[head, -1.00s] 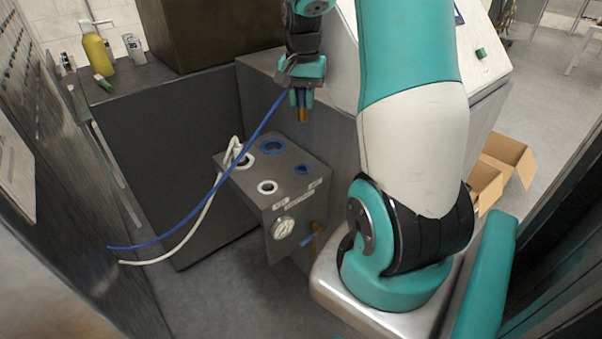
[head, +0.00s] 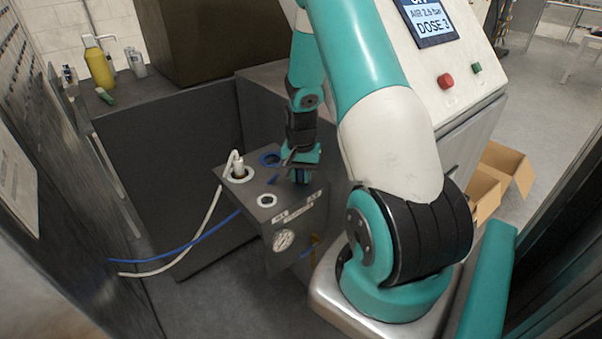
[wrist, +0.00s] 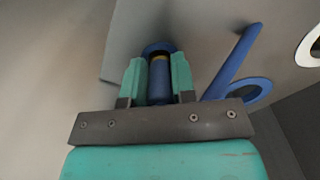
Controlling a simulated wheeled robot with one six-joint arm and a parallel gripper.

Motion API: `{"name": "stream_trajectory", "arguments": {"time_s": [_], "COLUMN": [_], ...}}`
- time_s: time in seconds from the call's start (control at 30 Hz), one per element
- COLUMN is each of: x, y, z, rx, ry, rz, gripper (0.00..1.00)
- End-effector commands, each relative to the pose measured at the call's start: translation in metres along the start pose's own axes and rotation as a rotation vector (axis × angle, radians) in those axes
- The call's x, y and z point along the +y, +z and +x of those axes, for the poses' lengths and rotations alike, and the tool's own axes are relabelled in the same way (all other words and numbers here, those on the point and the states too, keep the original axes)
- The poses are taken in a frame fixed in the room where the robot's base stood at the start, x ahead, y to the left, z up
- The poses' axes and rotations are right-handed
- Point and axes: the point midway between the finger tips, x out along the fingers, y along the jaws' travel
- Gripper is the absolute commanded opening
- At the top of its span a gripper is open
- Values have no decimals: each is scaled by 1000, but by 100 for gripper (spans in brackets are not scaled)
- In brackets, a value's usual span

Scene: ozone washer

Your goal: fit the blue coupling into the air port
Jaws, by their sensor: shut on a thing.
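My gripper (head: 301,174) is shut on the blue coupling and points down at the right part of the grey port block (head: 283,222). In the wrist view the blue coupling (wrist: 159,82), with a brass band, sits between the teal fingers of my gripper (wrist: 157,78). Its far end meets a small blue-ringed port (wrist: 158,48), which looks like the air port. They overlap in line; I cannot tell how deep the coupling is. In the head view the gripper hides this port and the coupling. The blue hose (head: 185,250) runs off to the left.
A larger blue-ringed port (head: 268,158), a white-ringed port with a white plug (head: 238,170) and a small empty white-ringed port (head: 267,201) are close by. A gauge (head: 284,239) is on the block's front. A white hose (head: 205,220) hangs left. The control panel (head: 440,75) stands behind.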

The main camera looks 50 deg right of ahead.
Motion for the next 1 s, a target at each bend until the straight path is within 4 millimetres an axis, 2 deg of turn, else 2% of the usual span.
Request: {"name": "stream_trajectory", "arguments": {"time_s": [0.13, 0.17, 0.27, 0.53, 0.67, 0.77, 1.0], "x": [0, 0, 0, 0, -1, -1, -1], "y": [0, 0, 0, 0, -1, -2, -2], "z": [0, 0, 0, -1, -10, -27, -80], "rx": [2, 1, 1, 2, 5, 7, 7], "ry": [-1, -1, -1, -1, -3, -4, -4], "rz": [0, 0, 0, 0, 0, 0, 0], "gripper": [0, 27, 50, 50, 50, 50, 50]}}
